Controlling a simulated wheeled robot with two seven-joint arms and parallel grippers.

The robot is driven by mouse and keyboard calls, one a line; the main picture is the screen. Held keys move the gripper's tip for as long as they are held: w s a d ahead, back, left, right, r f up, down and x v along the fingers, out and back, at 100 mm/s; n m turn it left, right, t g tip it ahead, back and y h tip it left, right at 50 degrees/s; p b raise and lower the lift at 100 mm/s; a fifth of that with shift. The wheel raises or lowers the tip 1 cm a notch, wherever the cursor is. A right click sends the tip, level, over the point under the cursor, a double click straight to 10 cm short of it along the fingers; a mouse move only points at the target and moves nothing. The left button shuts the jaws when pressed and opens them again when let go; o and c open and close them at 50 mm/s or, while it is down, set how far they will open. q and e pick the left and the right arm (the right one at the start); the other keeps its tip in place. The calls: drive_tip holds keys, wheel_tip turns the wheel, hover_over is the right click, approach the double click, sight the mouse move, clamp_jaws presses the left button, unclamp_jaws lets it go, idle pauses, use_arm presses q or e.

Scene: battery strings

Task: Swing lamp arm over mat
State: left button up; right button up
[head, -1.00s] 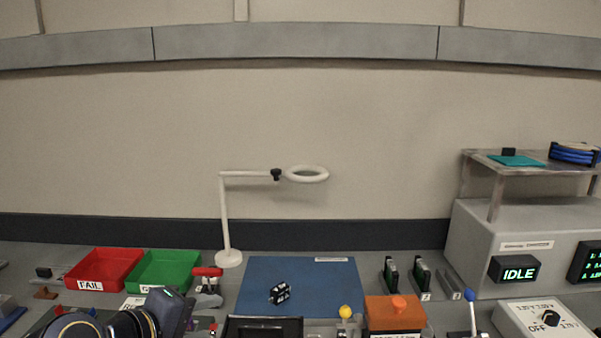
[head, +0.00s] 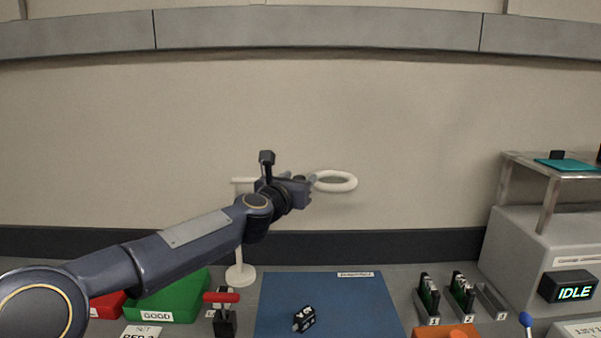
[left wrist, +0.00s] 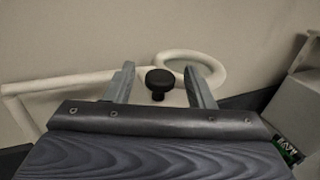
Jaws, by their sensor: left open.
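The white lamp has a round base and post (head: 240,272) behind the blue mat's left edge, and a ring head (head: 336,182) at the end of its arm. The ring hangs above the back of the blue mat (head: 340,300). My left gripper (head: 308,183) is raised in front of the lamp arm and hides much of it. In the left wrist view my open fingers (left wrist: 158,88) stand on either side of a black knob (left wrist: 159,80) on the lamp arm (left wrist: 70,92), with gaps on both sides. My right gripper is out of view.
A small black part (head: 304,319) lies on the mat. A red-handled clamp (head: 222,298) and the green GOOD tray (head: 175,298) are at left. Black holders (head: 462,292) and an orange block (head: 446,331) are at right, before the grey IDLE machine (head: 545,240).

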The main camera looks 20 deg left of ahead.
use_arm(q)
drive_tip(key=shift+w+d, duration=0.1)
drive_tip(key=shift+w, duration=0.6)
clamp_jaws()
drive_tip(key=shift+s+f+h+b, duration=0.15)
drive_tip(key=shift+s+h+b, duration=0.15)
drive_tip(key=shift+h+b, duration=0.1)
drive_tip(key=s+a+m+g+h+b, duration=0.2)
drive_tip(key=s+a+m+g+h, duration=0.4)
drive_tip(key=s+m+h, duration=0.3)
drive_tip(key=shift+s+a+g+h+b, duration=0.3)
drive_tip(key=shift+s+a+h+b, duration=0.15)
drive_tip(key=shift+s+h, duration=0.95)
drive_tip(key=shift+s, duration=0.2)
